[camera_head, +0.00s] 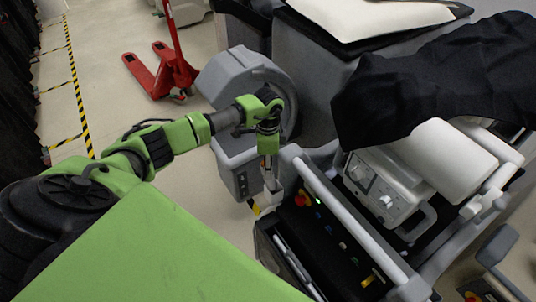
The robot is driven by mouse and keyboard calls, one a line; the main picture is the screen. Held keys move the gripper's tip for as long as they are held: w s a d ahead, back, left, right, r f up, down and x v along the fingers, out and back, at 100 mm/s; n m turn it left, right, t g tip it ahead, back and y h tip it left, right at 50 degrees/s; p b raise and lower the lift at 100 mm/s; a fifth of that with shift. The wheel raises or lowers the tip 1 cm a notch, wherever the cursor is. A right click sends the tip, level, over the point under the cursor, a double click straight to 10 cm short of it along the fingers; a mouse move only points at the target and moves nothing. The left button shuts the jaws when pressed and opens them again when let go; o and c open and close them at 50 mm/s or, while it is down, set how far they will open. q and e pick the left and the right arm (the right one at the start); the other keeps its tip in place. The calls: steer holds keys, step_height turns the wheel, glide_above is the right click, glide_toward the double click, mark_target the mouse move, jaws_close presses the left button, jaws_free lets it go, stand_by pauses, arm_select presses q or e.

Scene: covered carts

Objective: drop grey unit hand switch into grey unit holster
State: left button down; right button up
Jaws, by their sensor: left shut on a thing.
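My left gripper (267,172) points down at the near left corner of the grey unit (348,220), beside its black control panel (325,243). It is shut on a small pale piece, the hand switch (269,197), which is mostly hidden by the fingers and small in the picture. The hand switch is close to the unit's left edge; I cannot tell whether it touches the unit. The holster cannot be made out clearly. My right gripper is not in view.
A grey rounded machine part (243,75) stands just behind my left gripper. A red emergency button (302,198) is on the panel. A white control box (386,190) and a black cover (430,85) are at right. A red pallet jack (165,70) stands on open floor.

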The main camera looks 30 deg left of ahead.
arm_select(q)
steer(key=shift+f, duration=0.1)
steer(key=c, duration=1.6)
jaws_free()
steer(key=shift+o, duration=0.2)
step_height(320, 180, up, 12)
steer(key=shift+w+a, duration=0.2)
steer(key=shift+w, duration=0.05)
